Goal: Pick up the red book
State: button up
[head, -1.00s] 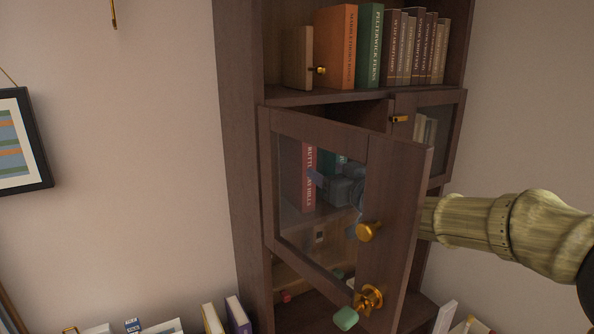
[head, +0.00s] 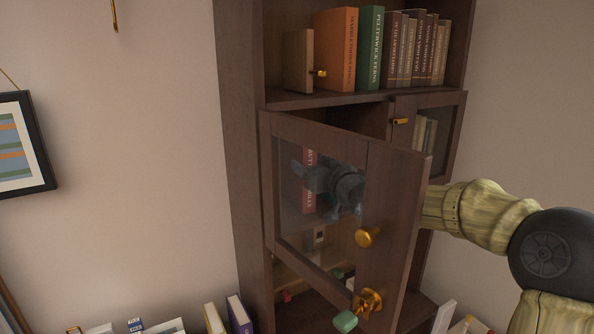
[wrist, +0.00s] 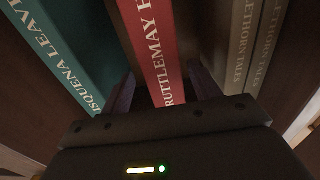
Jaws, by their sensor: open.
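The red book (wrist: 155,45) stands upright in the wrist view between a teal book and brown books. My gripper (wrist: 160,92) is open, with one finger on each side of the red book's spine; I cannot tell whether they touch it. In the head view the red book (head: 309,180) shows through the glass of the cabinet door (head: 382,230), which stands open. My gripper (head: 312,178) shows through the same glass, in front of the red book and partly covering it.
A teal book (wrist: 75,45) stands left of the red one, and brown books (wrist: 240,45) stand to its right. The smaller right door (head: 455,135) is also ajar. More books (head: 335,50) fill the shelf above. Low items line the bottom edge.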

jog(key=p+x, duration=0.2)
jog(key=x, duration=0.1)
jog(key=p+x, duration=0.1)
jog(key=x, duration=0.1)
jog(key=shift+a+r, duration=0.3)
jog(key=shift+r, duration=0.1)
jog(key=shift+r, duration=0.1)
grip_shut()
dwell(0.4)
jog(key=shift+r, duration=0.1)
